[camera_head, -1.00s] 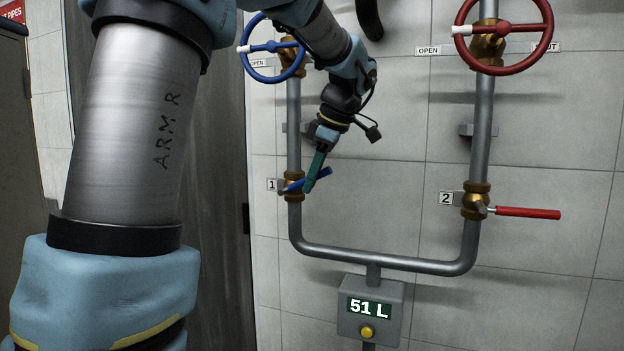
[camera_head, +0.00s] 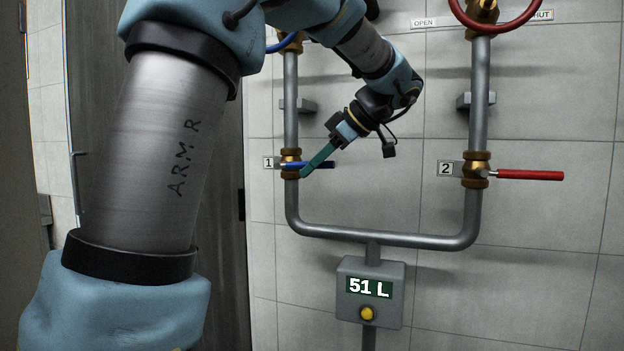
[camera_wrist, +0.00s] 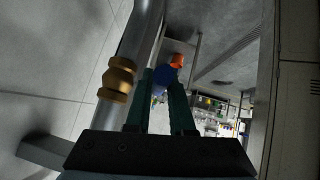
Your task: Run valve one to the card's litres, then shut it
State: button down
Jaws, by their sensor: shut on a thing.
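Valve one (camera_head: 290,155), a brass body with a "1" label (camera_head: 268,162), sits on the left vertical pipe. Its blue lever (camera_head: 324,164) points right, about level across the pipe. My gripper (camera_head: 307,171) comes from the upper right, its teal fingers closed at the lever. In the wrist view a blue piece (camera_wrist: 165,76) lies between the fingertips, with a brass fitting (camera_wrist: 117,80) to the left. The counter (camera_head: 369,290) reads 51 L and has a yellow button (camera_head: 367,313) beneath. I cannot see a card showing litres.
Valve two (camera_head: 476,168) stands on the right pipe, its red lever (camera_head: 530,175) level. A red handwheel (camera_head: 494,18) is above it, near OPEN and SHUT labels. A blue handwheel (camera_head: 282,44) is mostly hidden by my arm. The wall below right is clear.

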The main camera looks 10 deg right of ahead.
jog(key=shift+f+y+b, duration=0.3)
jog(key=shift+y, duration=0.1)
jog(key=c, duration=0.8)
grip_release()
jog(key=b+v, duration=0.1)
jog(key=v, duration=1)
jog(key=shift+s+a+f, duration=0.1)
